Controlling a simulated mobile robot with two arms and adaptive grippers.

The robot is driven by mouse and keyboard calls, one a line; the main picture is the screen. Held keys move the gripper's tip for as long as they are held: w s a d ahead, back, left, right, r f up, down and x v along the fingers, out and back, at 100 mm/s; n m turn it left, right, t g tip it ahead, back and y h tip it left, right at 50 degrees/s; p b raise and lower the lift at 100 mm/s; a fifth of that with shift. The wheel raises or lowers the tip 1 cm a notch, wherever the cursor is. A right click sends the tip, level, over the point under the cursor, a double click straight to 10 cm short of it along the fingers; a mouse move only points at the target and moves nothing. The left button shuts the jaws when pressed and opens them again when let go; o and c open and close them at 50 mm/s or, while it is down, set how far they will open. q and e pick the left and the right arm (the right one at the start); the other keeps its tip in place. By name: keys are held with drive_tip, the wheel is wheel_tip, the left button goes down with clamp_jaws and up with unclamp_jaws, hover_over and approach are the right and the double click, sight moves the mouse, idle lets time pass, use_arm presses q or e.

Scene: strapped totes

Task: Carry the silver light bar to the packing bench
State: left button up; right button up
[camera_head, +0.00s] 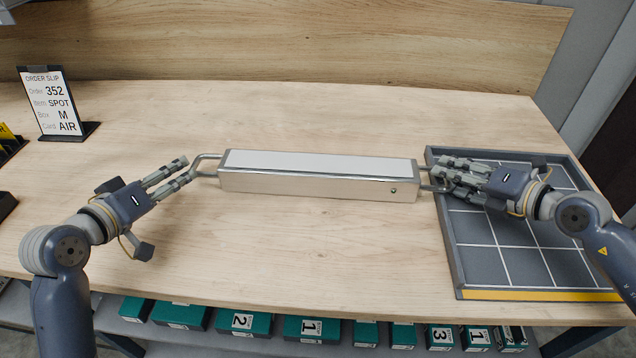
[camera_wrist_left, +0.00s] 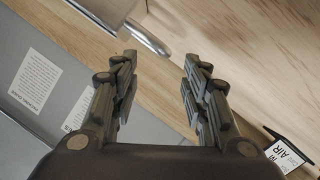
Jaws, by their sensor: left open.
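The silver light bar (camera_head: 318,177) is a long box with a pale top and a bent tube handle at each end. It lies level at the middle of the wooden packing bench (camera_head: 300,250), apparently resting on it. My left gripper (camera_head: 187,170) is open beside the left handle (camera_head: 207,162), its fingertips pointing at it with nothing held. In the left wrist view the open fingers (camera_wrist_left: 158,65) show with a metal handle (camera_wrist_left: 148,38) beyond them. My right gripper (camera_head: 438,172) is at the right handle; its fingers overlap the handle, and their closure is unclear.
A grey gridded tray (camera_head: 490,265) with a yellow front edge lies at the right, under my right gripper. An order slip stand (camera_head: 52,103) stands at the back left. Several green boxes (camera_head: 311,328) sit below the bench front. The bench middle front is clear.

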use_arm(q)
drive_tip(key=shift+a+f, duration=0.1)
use_arm(e)
drive_tip(key=shift+s+d, duration=0.15)
drive_tip(key=shift+s, duration=0.2)
drive_tip(key=v, duration=0.4)
drive_tip(key=shift+s+d+r, duration=0.15)
drive_tip(key=shift+s+d, duration=0.05)
drive_tip(key=shift+s, duration=0.05)
drive_tip(key=shift+s+d+r, duration=0.25)
drive_tip(key=shift+s+d, duration=0.15)
drive_tip(key=shift+d, duration=0.1)
drive_tip(key=shift+s+d+r, duration=0.25)
drive_tip(key=shift+s+r, duration=0.05)
drive_tip(key=shift+s, duration=0.1)
